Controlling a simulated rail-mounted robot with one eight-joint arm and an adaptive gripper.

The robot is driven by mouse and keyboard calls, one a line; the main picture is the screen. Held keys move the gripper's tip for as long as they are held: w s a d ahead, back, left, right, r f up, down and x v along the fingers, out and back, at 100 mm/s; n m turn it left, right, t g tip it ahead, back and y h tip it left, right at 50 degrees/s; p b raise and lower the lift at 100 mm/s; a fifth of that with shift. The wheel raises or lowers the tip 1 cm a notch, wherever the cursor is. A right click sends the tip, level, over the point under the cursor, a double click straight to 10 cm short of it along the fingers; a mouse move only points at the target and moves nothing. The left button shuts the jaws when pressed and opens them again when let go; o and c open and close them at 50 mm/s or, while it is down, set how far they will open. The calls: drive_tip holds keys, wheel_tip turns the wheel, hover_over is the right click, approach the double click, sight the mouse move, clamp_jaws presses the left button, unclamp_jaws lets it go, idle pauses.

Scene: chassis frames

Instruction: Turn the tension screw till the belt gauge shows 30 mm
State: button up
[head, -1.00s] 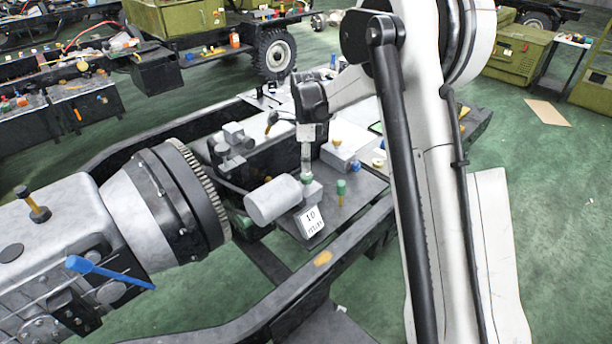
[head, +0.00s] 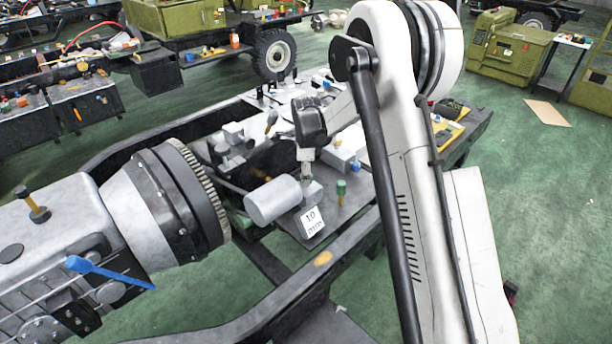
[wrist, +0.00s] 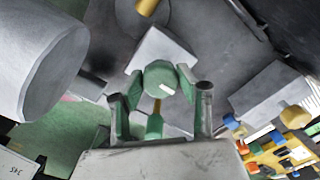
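The tension screw's green hexagonal head (wrist: 162,80), with a white mark on it, shows between the green-padded fingers of my gripper (wrist: 161,92) in the wrist view. The pads lie very close on both sides; I cannot tell whether they press on it. In the head view my gripper (head: 306,181) points down at the small grey block (head: 313,192) beside a light grey cylinder (head: 272,201), and hides the screw head. The gauge card (head: 312,221) in front of the block reads 10 mm.
A green-topped knob (head: 341,188) stands just right of my gripper. A grey box (head: 346,156) stands behind it. The dark chassis rail (head: 270,300) runs across the front. The large gearbox (head: 70,225) fills the left. Green floor is open at right.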

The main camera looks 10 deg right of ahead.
drive_tip(key=c, duration=0.5)
drive_tip(key=shift+c, duration=0.2)
drive_tip(key=shift+n, duration=0.4)
